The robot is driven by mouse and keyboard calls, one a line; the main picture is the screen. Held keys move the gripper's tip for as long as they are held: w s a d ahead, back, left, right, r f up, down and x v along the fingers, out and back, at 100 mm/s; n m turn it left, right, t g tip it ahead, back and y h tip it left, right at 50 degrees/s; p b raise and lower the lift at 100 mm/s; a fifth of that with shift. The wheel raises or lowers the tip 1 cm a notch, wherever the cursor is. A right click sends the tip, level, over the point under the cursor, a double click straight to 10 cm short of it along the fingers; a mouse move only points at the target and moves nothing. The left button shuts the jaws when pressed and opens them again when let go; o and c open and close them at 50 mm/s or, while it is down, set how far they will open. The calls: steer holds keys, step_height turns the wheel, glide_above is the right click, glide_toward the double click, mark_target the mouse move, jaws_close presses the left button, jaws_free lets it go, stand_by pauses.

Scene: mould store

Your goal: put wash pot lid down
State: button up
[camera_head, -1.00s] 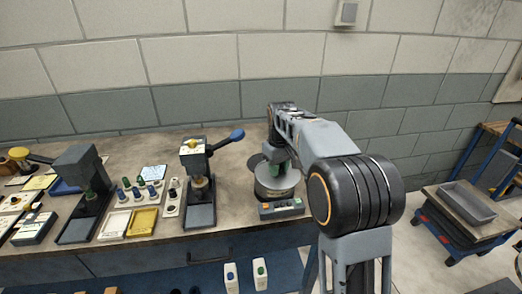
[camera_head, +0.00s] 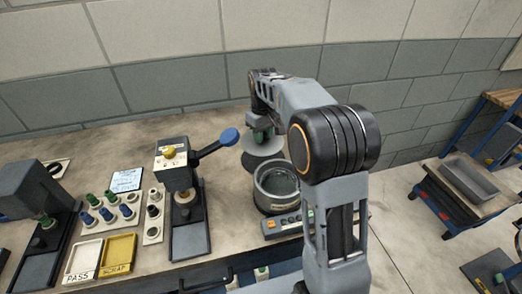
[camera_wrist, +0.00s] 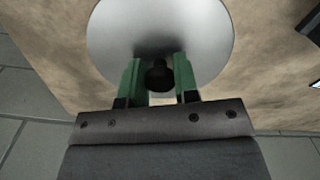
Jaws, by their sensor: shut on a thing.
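The wash pot lid, a grey disc (camera_head: 264,144), hangs from my gripper (camera_head: 263,130) behind the wash pot. In the wrist view the lid (camera_wrist: 160,28) fills the top middle, with the green fingers of my gripper (camera_wrist: 158,72) shut on its dark knob. The wash pot (camera_head: 274,202) stands open on the bench, and its inside shows. A dark round patch (camera_head: 254,163) shows just below the lid, partly covered by it. I cannot tell whether it is a rest or a shadow, or whether the lid touches anything.
A control panel with buttons (camera_head: 283,227) sits in front of the pot. A press with a blue-knobbed lever (camera_head: 184,190) stands to its left. PASS (camera_head: 83,261) and SCRAP (camera_head: 118,256) trays and small bottles are further left. Bare bench (camera_head: 222,185) lies between press and pot.

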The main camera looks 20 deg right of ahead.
mark_target(263, 158)
steer(key=shift+f, duration=3.55)
steer(key=shift+f, duration=0.1)
steer(key=o, duration=1)
step_height(263, 158, up, 11)
steer(key=shift+r, duration=0.1)
steer(key=shift+r+p, duration=0.3)
steer(key=shift+r, duration=0.2)
steer(key=shift+s, duration=0.1)
